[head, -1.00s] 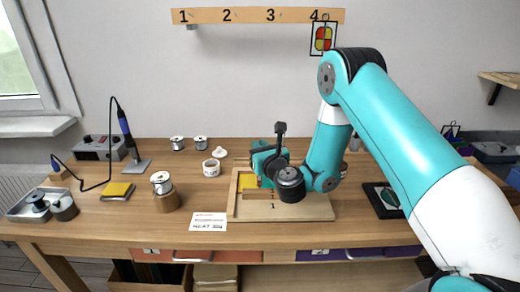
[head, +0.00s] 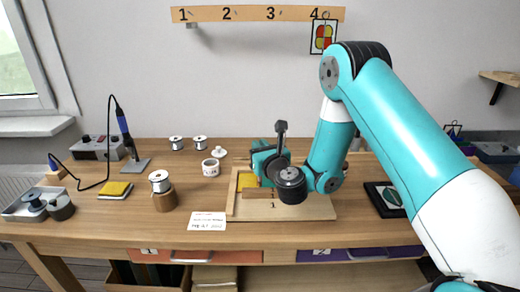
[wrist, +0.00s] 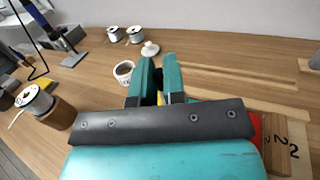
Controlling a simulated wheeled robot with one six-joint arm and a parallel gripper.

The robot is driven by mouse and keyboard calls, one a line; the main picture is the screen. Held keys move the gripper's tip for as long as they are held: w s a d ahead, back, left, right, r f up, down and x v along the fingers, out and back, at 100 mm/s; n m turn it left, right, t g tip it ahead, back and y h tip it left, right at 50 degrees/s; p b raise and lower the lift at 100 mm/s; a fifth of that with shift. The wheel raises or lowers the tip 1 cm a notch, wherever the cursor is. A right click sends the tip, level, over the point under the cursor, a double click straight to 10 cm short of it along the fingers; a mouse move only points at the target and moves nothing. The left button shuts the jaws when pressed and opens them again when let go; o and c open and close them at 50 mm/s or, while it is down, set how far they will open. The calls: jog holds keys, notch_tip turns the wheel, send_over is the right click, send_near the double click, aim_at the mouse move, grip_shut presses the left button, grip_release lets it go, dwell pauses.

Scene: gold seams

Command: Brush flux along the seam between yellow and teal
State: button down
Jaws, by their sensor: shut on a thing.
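The yellow piece (head: 247,181) lies at the left inside a shallow wooden frame (head: 312,212) on the bench. My gripper (head: 262,163) is low over the frame, just right of the yellow piece, and hides much of the frame's inside. I cannot make out a teal piece or the seam apart from my teal gripper. A red patch (wrist: 255,130) shows at the frame's edge in the wrist view.
A white cup (head: 210,167) and spools (head: 200,142) stand behind and left. A spool on a wooden holder (head: 165,196), a white card (head: 207,221), a yellow pad (head: 115,190) and a soldering iron stand (head: 128,150) are left. A dark tray (head: 385,200) is right.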

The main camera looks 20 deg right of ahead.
jog(key=shift+s+a+f+b, duration=0.1)
jog(key=shift+s+a+b, duration=0.1)
jog(key=shift+s+b, duration=0.4)
jog(key=shift+s+a+b, duration=0.15)
jog(key=shift+s+b, duration=0.15)
jog(key=shift+b, duration=0.45)
dwell(0.4)
notch_tip(320, 180, up, 6)
jog(key=p, duration=0.6)
dwell(0.4)
